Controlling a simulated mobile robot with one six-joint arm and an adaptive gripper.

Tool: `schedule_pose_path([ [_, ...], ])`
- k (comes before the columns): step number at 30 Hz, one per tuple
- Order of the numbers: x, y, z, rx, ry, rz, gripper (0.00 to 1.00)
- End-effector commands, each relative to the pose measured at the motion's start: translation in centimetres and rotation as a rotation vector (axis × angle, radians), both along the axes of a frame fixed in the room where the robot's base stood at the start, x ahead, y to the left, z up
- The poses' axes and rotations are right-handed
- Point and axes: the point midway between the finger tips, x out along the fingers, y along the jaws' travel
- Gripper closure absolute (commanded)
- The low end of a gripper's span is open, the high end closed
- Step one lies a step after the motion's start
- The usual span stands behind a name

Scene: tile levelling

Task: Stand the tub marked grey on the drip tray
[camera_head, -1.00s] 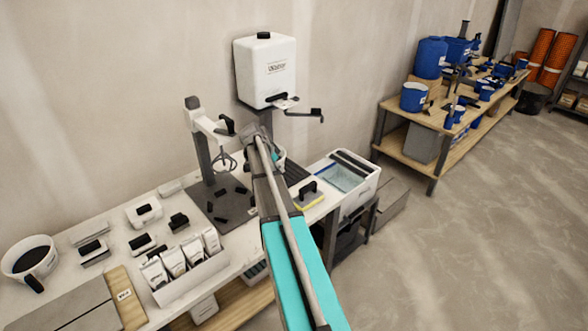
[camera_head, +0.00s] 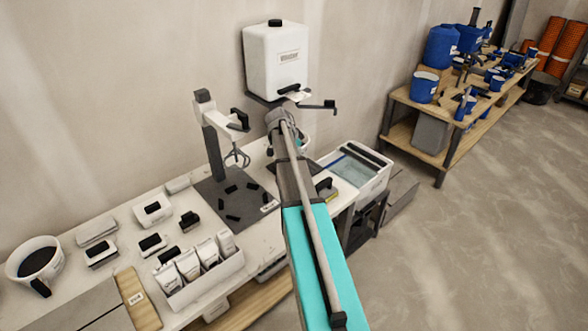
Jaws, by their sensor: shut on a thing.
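My gripper (camera_head: 273,146) is mostly hidden behind my wrist and forearm, below the dispenser at the back of the bench. It is shut on a white tub (camera_head: 306,142), of which only a sliver shows to the right of my arm. I cannot read any marking on this tub, nor tell whether it touches the surface below. A dark flat tray (camera_head: 311,167), which looks like the drip tray, shows in part just right of my arm, below the tub.
A white tank (camera_head: 275,60) with a tap hangs on the wall above. A mixer stand (camera_head: 214,150) is left of my arm. A water basin (camera_head: 352,170) is to the right. A packet rack (camera_head: 205,283) and white bucket (camera_head: 35,262) occupy the left bench.

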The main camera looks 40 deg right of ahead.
Motion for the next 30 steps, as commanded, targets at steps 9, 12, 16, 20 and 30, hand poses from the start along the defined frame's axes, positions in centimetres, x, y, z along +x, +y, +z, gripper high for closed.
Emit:
schedule_pose_path([
  [9, -1.1, 0.0, 0.3, -0.002, -0.004, -0.013, 1.0],
  [12, -2.3, 0.4, 0.8, -0.004, -0.007, -0.025, 1.0],
  [16, -4.6, 1.3, 1.5, -0.005, -0.013, -0.048, 1.0],
  [20, -7.3, 2.4, 2.3, -0.008, -0.02, -0.078, 1.0],
  [30, -12.0, 4.2, 3.6, -0.014, -0.036, -0.134, 1.0],
])
